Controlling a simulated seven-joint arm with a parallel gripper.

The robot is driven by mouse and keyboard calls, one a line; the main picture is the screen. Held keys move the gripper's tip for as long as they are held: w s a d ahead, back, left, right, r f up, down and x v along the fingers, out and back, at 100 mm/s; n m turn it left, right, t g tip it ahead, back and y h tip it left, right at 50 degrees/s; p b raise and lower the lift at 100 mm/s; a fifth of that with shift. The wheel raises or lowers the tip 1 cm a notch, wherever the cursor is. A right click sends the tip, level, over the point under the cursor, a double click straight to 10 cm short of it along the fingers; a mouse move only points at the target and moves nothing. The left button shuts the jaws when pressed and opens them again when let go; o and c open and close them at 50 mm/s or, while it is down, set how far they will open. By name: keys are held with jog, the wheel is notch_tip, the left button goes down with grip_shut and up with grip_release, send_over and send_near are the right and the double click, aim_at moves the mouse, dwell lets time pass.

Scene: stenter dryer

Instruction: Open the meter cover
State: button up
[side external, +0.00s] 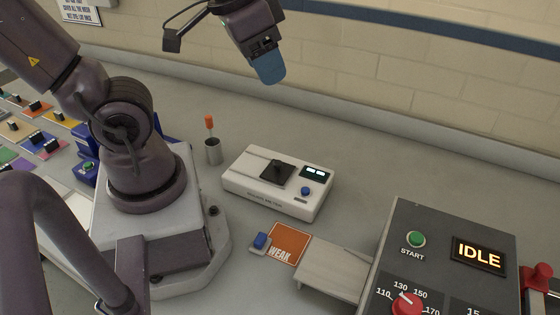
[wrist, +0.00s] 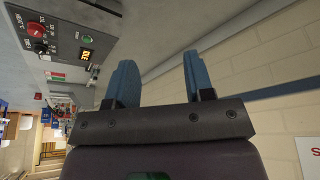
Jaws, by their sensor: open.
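The meter (side external: 240,178) is a low white box on the grey bench in the side external view. A dark square part (side external: 277,172) with a raised black piece is on its top; I cannot tell whether this is the cover. A small lit display (side external: 315,172) and a blue button (side external: 305,191) are on its right end. My gripper (side external: 270,72), with blue fingers, is high above the bench behind the meter, apart from it. In the wrist view the two blue fingers (wrist: 160,70) are spread with nothing between them. The meter is not recognisable there.
A grey cup (side external: 212,152) with an orange-topped stick stands left of the meter. In front are an orange WEAK card (side external: 287,244), a small blue block (side external: 261,241) and a pale tray (side external: 335,268). A dark control panel (side external: 440,240) reading IDLE stands front right. The bench behind the meter is clear.

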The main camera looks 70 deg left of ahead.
aim_at(278, 162)
jog(key=w+a+f+g, duration=0.4)
jog(key=w+f, duration=0.1)
jog(key=f, duration=0.2)
jog(key=w+a+f+g, duration=0.4)
jog(key=w+f+g, duration=0.1)
jog(key=f, duration=0.3)
jog(key=x, duration=1.2)
jog(key=shift+d, duration=0.1)
grip_shut()
